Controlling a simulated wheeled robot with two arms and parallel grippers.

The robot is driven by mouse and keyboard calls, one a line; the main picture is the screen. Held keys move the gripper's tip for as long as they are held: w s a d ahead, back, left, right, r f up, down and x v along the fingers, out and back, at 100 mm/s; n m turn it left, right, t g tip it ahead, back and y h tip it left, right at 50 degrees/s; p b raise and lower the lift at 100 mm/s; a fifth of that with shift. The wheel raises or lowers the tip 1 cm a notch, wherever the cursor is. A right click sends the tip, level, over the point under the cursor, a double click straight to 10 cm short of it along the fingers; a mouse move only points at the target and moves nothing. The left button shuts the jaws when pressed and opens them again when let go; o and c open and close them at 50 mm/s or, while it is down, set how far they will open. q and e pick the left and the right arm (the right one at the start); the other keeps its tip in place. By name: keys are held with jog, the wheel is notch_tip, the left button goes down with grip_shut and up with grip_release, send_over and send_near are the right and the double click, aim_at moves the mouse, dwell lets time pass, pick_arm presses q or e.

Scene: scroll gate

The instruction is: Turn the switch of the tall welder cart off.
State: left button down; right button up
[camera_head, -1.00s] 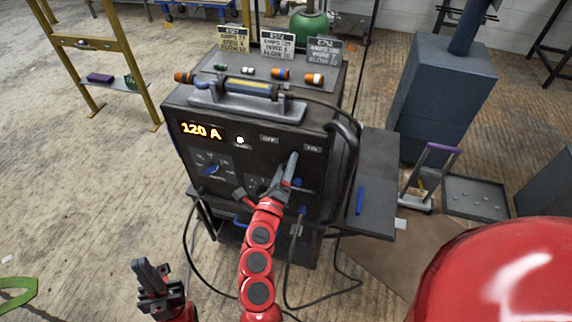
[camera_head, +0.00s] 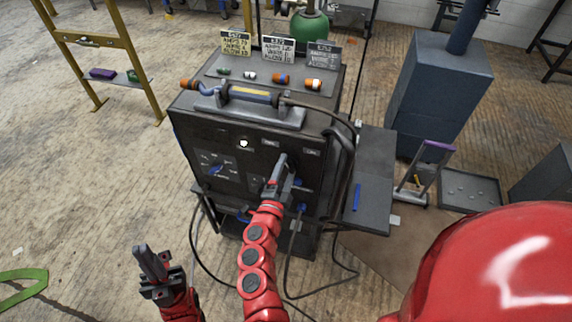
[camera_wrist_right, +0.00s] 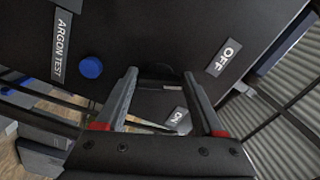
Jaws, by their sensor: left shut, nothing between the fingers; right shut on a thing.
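The tall welder cart (camera_head: 250,135) is a dark box with a front panel. Its display area is dark. My right gripper (camera_head: 280,172) is at the right part of the panel and hides the switch in the head view. In the right wrist view, my right gripper (camera_wrist_right: 163,85) is shut on the dark switch (camera_wrist_right: 163,72), which is hard to make out against the black panel. An OFF label (camera_wrist_right: 224,57) and an ON label (camera_wrist_right: 178,116) lie on either side of it. My left gripper (camera_head: 150,262) is shut and empty, low in front of the cart.
A blue button (camera_wrist_right: 91,67) sits beside the ARGON TEST label (camera_wrist_right: 62,42). A torch (camera_head: 250,95) and several small parts lie on top of the cart. A side shelf (camera_head: 372,190) juts out right. Cables hang in front. Open floor (camera_head: 90,170) lies to the left.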

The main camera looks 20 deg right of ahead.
jog(key=shift+f+n+p, duration=0.1)
jog(key=shift+n+p, duration=0.8)
jog(key=shift+n, duration=0.8)
jog(key=shift+f, duration=0.1)
jog(key=o, duration=1.4)
jog(key=b+v, duration=0.2)
jog(key=v, duration=1.5)
jog(key=shift+s+a, duration=0.15)
jog(key=shift+s, duration=0.05)
